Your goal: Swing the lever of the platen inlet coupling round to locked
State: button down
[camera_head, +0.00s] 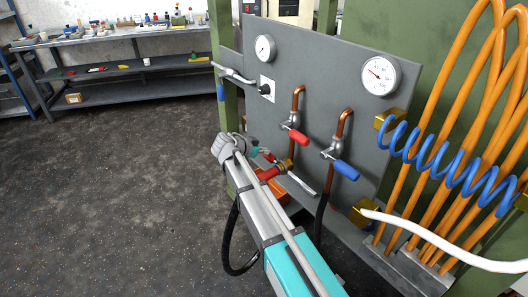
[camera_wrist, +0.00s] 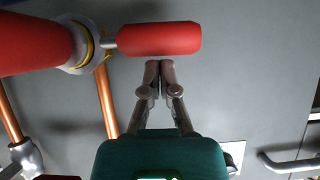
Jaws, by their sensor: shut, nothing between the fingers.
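The coupling shows in the wrist view as a thick red body (camera_wrist: 32,42) with a silver collar and thin yellow ring at its right end. Its red-handled lever (camera_wrist: 160,39) points right from the collar. My gripper (camera_wrist: 159,66) is shut and empty, its fingertips just below the lever handle in the picture; I cannot tell whether they touch it. In the head view the red coupling body (camera_head: 269,174) meets a brass fitting near the panel. My gripper (camera_head: 257,150) is beside it, partly hidden by my wrist.
The grey panel (camera_head: 325,75) carries gauges, copper pipes, a red-handled valve (camera_head: 298,136) and a blue-handled valve (camera_head: 345,169). Orange hoses (camera_head: 480,120) and a coiled blue hose (camera_head: 440,160) hang at right. Open floor (camera_head: 120,170) lies left; a bench (camera_head: 130,35) stands behind.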

jog(key=shift+f, duration=0.15)
jog(key=shift+f+b, duration=0.4)
jog(key=shift+b, duration=0.3)
jog(key=shift+s+d, duration=0.1)
jog(key=shift+r, duration=0.1)
jog(key=w+d+r+p+v, duration=0.1)
jog(key=r+p+v, duration=0.1)
jog(key=p+v, duration=0.7)
jog(key=v, duration=0.4)
jog(key=shift+w+r+p, duration=0.2)
jog(key=shift+r+p, duration=0.1)
